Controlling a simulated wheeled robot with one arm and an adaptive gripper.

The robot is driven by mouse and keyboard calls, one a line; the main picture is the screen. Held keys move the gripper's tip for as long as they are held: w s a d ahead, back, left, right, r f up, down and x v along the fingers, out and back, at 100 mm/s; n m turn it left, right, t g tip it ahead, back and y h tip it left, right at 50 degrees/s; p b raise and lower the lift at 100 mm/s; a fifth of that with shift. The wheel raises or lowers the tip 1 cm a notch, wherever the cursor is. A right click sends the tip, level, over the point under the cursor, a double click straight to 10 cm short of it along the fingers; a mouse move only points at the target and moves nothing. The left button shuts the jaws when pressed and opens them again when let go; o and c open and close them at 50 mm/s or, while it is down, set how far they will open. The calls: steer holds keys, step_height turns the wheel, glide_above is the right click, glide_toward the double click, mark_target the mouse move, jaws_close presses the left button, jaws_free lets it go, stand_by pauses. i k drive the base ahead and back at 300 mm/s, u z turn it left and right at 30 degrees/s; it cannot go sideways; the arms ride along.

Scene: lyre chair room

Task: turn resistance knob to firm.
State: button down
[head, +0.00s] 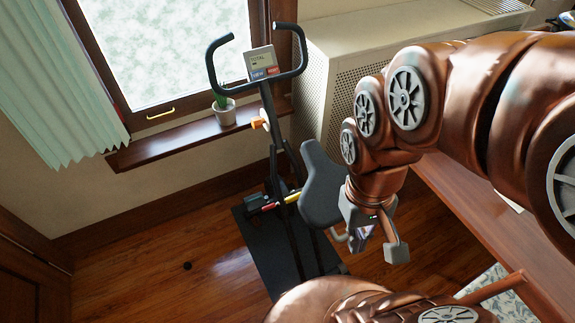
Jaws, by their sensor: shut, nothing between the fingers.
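An exercise bike (270,110) stands by the window, with black handlebars and a small display (262,63) on top. An orange knob (258,123) sticks out to the left of its upright post, below the display. It is small here and I cannot read any setting on it. My gripper (378,242) is at the right of the bike, beside the dark seat (322,188), pointing down. It is shut and empty, well to the right of and apart from the knob.
A potted plant (224,110) stands on the wooden windowsill (185,138), just left of the knob. The bike stands on a black mat (254,243). A pale perforated cabinet (345,60) is behind it. A wooden desk (465,205) is at right. The floor (140,255) at left is mostly clear.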

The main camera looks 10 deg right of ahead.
mark_target(257, 122)
steer(key=u, duration=0.4)
steer(key=k, duration=0.45)
steer(key=u, duration=1.35)
steer(key=i, duration=1)
steer(key=z, duration=0.7)
